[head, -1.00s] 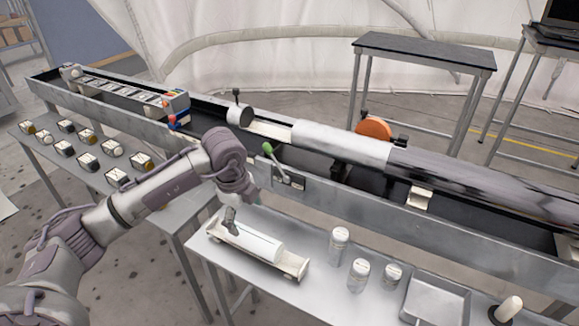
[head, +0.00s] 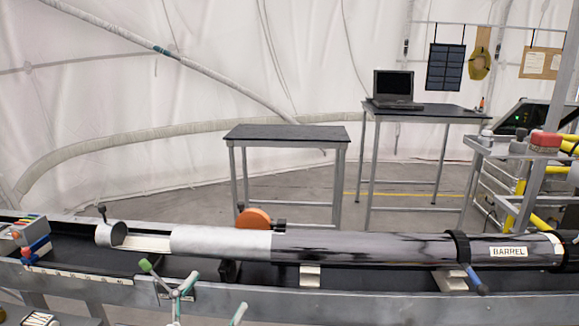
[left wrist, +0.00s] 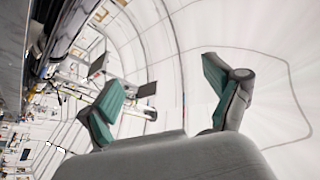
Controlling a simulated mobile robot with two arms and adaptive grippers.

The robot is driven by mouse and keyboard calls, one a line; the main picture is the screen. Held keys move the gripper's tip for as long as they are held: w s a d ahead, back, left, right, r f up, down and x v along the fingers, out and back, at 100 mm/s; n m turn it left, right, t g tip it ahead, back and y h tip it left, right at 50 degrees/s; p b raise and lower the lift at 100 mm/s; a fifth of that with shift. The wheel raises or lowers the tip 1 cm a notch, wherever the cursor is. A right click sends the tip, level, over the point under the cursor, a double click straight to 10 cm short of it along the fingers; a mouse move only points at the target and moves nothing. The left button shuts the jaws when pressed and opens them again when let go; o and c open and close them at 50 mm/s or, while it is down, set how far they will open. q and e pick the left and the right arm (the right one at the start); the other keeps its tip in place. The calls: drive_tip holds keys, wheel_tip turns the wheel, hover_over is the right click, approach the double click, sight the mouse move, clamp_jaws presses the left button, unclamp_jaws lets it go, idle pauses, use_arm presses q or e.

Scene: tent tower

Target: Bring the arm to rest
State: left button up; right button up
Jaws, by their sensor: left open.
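My left gripper (head: 212,300) shows only by its fingertips with teal pads, at the bottom of the head view left of centre. It is in front of the bench's near rail and close to the green-knobbed lever (head: 146,265) in the picture; I cannot tell the gap. In the left wrist view the left gripper (left wrist: 160,88) has its two fingers spread wide, with nothing between them. The rest of my left arm is out of the head view. My right gripper is not in view.
A long metal trough (head: 350,302) crosses the front, holding a dark tube labelled BARREL (head: 390,248). An orange disc (head: 254,218) stands behind it. An empty dark-topped table (head: 286,132) and a table with a laptop (head: 398,88) stand behind, with open floor between.

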use_arm(q)
drive_tip(key=s+a+f+n+g+y, duration=0.3)
drive_tip(key=a+f+n+y, duration=0.25)
drive_tip(key=f, duration=0.35)
drive_tip(key=s+a+f+n+g+y, duration=0.3)
drive_tip(key=a+f+n+g+y, duration=0.15)
drive_tip(key=f+y, duration=0.3)
drive_tip(key=s+d+f+m+g+h, duration=0.1)
drive_tip(key=s+f+g, duration=0.4)
drive_tip(key=s, duration=0.4)
drive_tip(key=s+d+f+g+h, duration=0.15)
drive_tip(key=s+f+g, duration=0.25)
drive_tip(key=s+f, duration=0.4)
wheel_tip(320, 180, down, 23)
drive_tip(key=s, duration=0.2)
drive_tip(key=s+a+f+g+p, duration=0.1)
drive_tip(key=s+a+f+g, duration=0.1)
drive_tip(key=s+f, duration=1.4)
drive_tip(key=shift+s+a+f+p, duration=0.2)
drive_tip(key=shift+s+a+p, duration=0.15)
drive_tip(key=shift+s+a, duration=0.3)
drive_tip(key=shift+w, duration=0.1)
